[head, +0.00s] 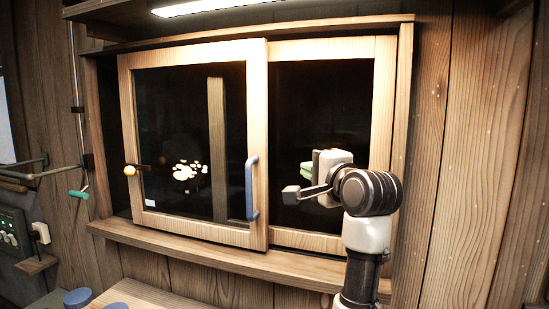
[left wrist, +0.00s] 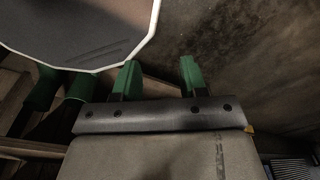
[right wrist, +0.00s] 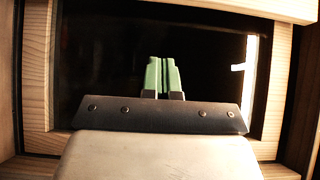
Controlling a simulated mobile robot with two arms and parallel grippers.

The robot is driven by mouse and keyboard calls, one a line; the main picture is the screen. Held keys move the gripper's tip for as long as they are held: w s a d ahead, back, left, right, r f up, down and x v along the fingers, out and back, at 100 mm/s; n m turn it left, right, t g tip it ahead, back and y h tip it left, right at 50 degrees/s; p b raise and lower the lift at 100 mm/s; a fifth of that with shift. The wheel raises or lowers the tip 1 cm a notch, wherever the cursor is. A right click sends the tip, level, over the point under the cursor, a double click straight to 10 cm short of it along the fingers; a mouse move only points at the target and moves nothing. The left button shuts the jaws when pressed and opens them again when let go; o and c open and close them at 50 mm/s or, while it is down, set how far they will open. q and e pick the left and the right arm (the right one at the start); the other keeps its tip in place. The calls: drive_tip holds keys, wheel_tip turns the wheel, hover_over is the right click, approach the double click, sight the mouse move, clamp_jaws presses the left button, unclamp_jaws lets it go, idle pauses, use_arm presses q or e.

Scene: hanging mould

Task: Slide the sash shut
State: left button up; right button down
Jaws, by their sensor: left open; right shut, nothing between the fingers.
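The sash (head: 258,100) is a pale wood frame with dark glass. It stands in front of a fixed pale pane frame (head: 384,110) and overlaps its left part. A dark strip shows between the sash's left edge and the left jamb. An upright blue handle (head: 252,188) is on the sash's right stile. My right gripper (head: 306,168) is shut and empty, in front of the right pane, to the right of the handle and apart from it. Its green fingertips also show in the right wrist view (right wrist: 161,76). My left gripper (left wrist: 158,77) is open and empty, out of the head view.
The wooden sill (head: 190,249) runs below. Blue cylinders (head: 77,298) stand at lower left. A green-gripped crank (head: 78,193) is on the left wall. A pale-rimmed panel (left wrist: 100,68) lies near my left gripper.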

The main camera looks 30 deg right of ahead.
sight(267, 156)
drive_tip(key=w+a+p, duration=0.1)
drive_tip(key=w, duration=0.2)
drive_tip(key=w+a+p, duration=0.1)
drive_tip(key=w+p, duration=0.1)
drive_tip(key=w, duration=0.2)
drive_tip(key=w+a+p, duration=0.1)
drive_tip(key=w+p, duration=0.1)
drive_tip(key=w, duration=0.2)
drive_tip(key=shift+r, duration=0.25)
use_arm(q)
drive_tip(key=r, duration=0.3)
drive_tip(key=s+r, duration=0.1)
drive_tip(key=r, duration=0.1)
drive_tip(key=shift+a+r, duration=0.15)
drive_tip(key=shift+a, duration=0.25)
use_arm(e)
drive_tip(key=shift+w+d+f, duration=0.1)
use_arm(q)
drive_tip(key=shift+s, duration=0.1)
